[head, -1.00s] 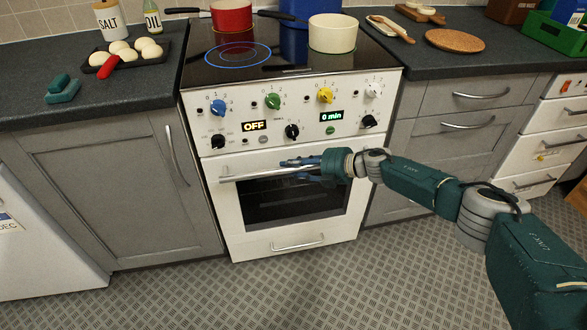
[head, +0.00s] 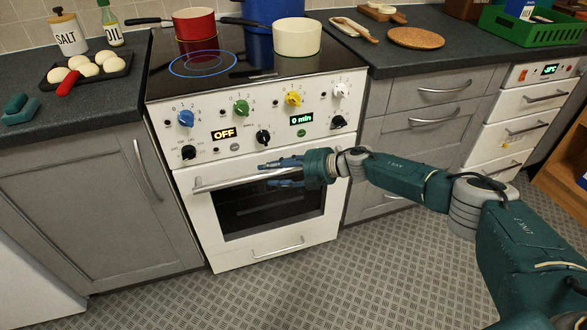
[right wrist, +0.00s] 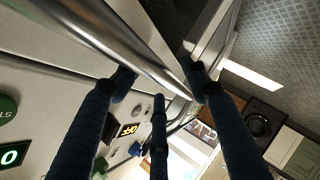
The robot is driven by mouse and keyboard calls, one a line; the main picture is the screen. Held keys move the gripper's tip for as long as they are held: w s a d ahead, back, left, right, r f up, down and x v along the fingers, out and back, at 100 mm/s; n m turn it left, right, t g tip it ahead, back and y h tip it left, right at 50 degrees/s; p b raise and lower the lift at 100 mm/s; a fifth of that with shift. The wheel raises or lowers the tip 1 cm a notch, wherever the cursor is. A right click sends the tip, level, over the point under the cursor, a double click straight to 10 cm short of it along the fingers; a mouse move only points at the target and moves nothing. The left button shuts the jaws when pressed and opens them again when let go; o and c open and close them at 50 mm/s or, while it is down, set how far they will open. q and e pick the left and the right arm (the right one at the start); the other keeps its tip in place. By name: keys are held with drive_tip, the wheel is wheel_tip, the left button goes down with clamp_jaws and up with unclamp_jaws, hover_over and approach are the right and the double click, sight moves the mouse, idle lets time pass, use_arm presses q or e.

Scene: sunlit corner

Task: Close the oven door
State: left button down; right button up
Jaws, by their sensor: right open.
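The white oven (head: 255,92) stands under the hob, with its door (head: 200,210) at the front. The door has a dark window (head: 268,205) and a metal handle bar (head: 222,181) across its top. The door looks upright, shut or nearly so; I cannot tell whether a small gap remains. My right gripper (head: 268,174) is open at the right part of the handle, its blue fingers pointing left along it. In the right wrist view the spread fingers (right wrist: 158,85) lie close to the handle bar (right wrist: 115,42), with nothing held. Contact is unclear. My left gripper is out of view.
Pots stand on the hob: a red pot (head: 195,22) and a cream pot (head: 296,37). Grey cabinets (head: 85,205) flank the oven. A closed-looking white drawer unit (head: 515,130) is at right. The patterned floor (head: 330,275) before the oven is clear.

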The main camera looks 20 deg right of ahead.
drive_tip(key=v, duration=0.9)
drive_tip(key=shift+d, duration=0.15)
drive_tip(key=shift+s, duration=0.1)
